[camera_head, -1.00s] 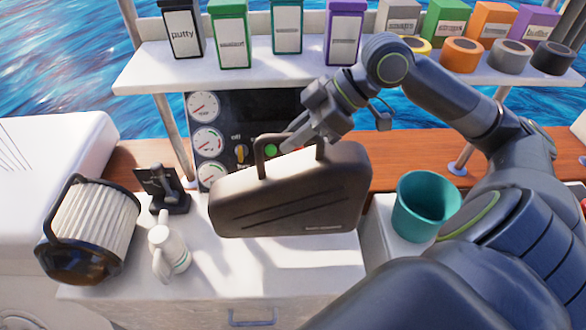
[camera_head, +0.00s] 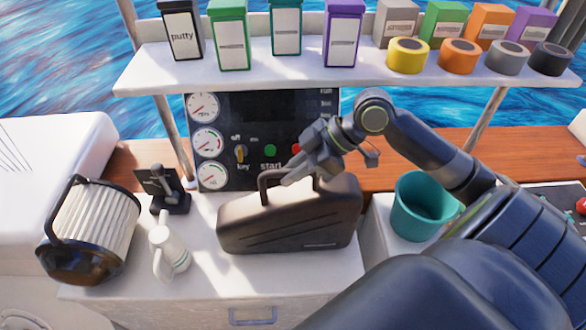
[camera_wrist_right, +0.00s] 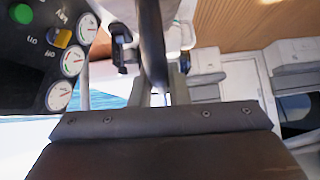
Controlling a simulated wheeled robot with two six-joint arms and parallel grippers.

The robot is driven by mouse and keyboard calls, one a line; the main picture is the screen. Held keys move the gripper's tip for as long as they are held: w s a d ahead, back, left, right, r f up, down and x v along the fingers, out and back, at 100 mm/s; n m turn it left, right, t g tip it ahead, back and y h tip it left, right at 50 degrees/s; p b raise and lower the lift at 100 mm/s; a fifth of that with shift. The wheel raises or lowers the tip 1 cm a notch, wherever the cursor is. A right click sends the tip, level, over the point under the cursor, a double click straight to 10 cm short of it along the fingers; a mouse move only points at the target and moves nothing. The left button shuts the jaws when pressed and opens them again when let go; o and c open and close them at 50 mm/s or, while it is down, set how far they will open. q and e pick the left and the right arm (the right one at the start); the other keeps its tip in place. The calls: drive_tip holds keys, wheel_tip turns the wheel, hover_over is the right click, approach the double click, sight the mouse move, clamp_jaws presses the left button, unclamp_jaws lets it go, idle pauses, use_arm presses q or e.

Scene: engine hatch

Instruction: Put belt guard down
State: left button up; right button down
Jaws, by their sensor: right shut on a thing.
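The belt guard (camera_head: 290,222) is a dark brown-black case-like cover with a loop handle on top. It stands upright at the white counter (camera_head: 205,272), in front of the instrument panel. I cannot tell for certain whether its underside touches the counter. My right gripper (camera_head: 290,180) is shut on the guard's handle, coming in from the right. My left gripper is not in view.
A teal bucket (camera_head: 420,215) stands to the right. The gauge panel (camera_head: 262,125) is behind, below a shelf (camera_head: 300,72) of boxes and tape rolls.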

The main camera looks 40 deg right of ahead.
drive_tip(key=shift+f, duration=0.1)
drive_tip(key=c, duration=1.4)
unclamp_jaws()
drive_tip(key=shift+d+r, duration=0.1)
drive_tip(key=shift+r, duration=0.1)
drive_tip(key=shift+v, duration=1.25)
drive_tip(key=shift+p+v, duration=0.45)
drive_tip(key=shift+v, duration=1.3)
drive_tip(key=shift+p+v, duration=2.95)
drive_tip(key=shift+p, duration=0.25)
